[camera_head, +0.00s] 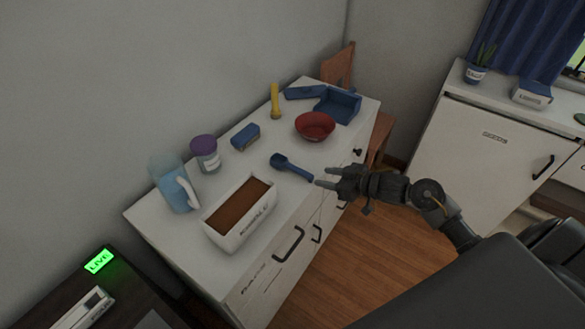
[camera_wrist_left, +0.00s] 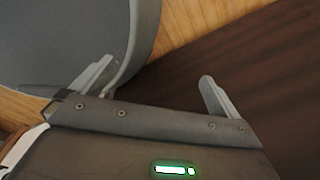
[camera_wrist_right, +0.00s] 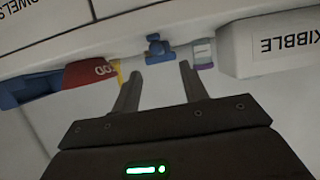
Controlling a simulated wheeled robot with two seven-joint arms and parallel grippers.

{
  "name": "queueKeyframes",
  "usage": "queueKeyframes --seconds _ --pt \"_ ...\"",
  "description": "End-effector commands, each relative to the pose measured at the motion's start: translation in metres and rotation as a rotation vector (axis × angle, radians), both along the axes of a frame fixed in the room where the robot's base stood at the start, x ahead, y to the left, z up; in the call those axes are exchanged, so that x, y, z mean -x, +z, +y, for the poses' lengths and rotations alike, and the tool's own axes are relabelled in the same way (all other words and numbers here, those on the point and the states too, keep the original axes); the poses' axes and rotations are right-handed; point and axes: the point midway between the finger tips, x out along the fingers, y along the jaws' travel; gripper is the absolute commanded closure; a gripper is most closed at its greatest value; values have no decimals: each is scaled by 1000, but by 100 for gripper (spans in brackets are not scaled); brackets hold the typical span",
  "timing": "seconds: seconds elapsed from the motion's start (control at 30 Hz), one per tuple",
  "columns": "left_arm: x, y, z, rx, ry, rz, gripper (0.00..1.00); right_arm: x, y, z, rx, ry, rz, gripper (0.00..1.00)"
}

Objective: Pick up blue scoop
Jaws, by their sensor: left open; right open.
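The blue scoop (camera_head: 290,167) lies on the white cabinet top (camera_head: 258,163), its handle pointing toward the front edge. My right gripper (camera_head: 324,176) is open just off the handle's end. In the right wrist view the scoop (camera_wrist_right: 157,48) shows ahead of and between the spread fingers of the right gripper (camera_wrist_right: 159,70), with nothing held. My left gripper (camera_wrist_left: 158,82) is open and empty in the left wrist view; it does not show in the head view.
The white bin with brown contents (camera_head: 238,212) stands left of the scoop, and a red bowl (camera_head: 315,126) stands behind it. A blue sponge (camera_head: 245,136), purple-lidded jar (camera_head: 205,153), pitcher (camera_head: 172,184), yellow item (camera_head: 275,101) and blue dustpan (camera_head: 338,104) line the back.

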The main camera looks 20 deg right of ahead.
Motion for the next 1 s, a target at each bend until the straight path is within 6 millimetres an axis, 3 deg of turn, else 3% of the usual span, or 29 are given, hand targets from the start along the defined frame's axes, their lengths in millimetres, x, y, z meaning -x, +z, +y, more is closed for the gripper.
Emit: queueKeyframes --seconds 0.2,0.47,0.8,1.0 --pt "0 2 0 0 0 0 0 -26 -11 15 -3 -1 -1 56" --pt "0 3 0 0 0 0 0 -32 -15 19 0 0 0 56" --pt "0 11 0 0 0 1 0 -70 -31 37 -2 -2 0 56" --pt "0 11 0 0 0 1 0 -73 -34 39 2 1 -1 56"
